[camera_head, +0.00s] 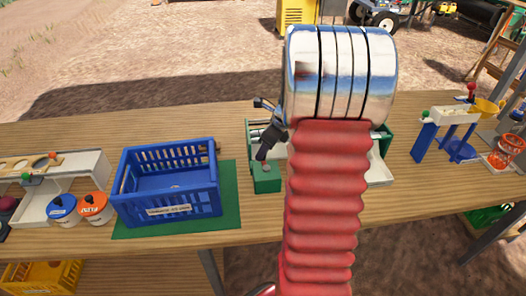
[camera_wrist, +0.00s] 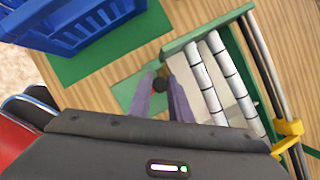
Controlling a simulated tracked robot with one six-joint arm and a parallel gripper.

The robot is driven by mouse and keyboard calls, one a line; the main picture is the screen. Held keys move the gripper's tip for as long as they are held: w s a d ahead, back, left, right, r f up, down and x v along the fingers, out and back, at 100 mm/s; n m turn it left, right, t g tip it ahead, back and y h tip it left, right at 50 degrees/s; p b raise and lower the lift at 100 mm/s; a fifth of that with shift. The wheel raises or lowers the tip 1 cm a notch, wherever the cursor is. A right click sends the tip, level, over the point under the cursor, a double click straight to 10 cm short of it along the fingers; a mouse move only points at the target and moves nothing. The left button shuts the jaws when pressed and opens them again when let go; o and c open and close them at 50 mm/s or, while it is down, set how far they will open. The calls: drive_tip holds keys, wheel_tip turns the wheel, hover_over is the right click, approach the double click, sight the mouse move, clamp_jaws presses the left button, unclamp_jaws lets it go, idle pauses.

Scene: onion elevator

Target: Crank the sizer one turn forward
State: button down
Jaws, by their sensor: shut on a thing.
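The sizer is a green-framed machine with white rollers; in the wrist view its green frame (camera_wrist: 206,32) and rollers (camera_wrist: 216,78) lie right of my fingers. In the head view its green side (camera_head: 382,140) shows only partly, behind my arm. My gripper (camera_wrist: 160,84) is at the sizer's left side, above a green block (camera_head: 266,180). Its two grey fingers are closed around the small dark crank knob (camera_wrist: 159,85). In the head view my gripper (camera_head: 263,153) points down at that block. The crank arm is mostly hidden, so I cannot tell its angle.
A blue crate (camera_head: 168,194) on a green mat (camera_head: 232,215) stands close left of the sizer. Blue and orange lidded pots (camera_head: 94,208) sit further left. A blue-legged stand (camera_head: 424,145) and a yellow funnel (camera_head: 488,108) are at the right.

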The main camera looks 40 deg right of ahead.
drive_tip(key=shift+s+a+f, duration=0.1)
drive_tip(key=shift+s+f, duration=0.05)
drive_tip(key=shift+s, duration=0.05)
drive_tip(key=shift+s+d, duration=0.35)
drive_tip(key=shift+d, duration=0.15)
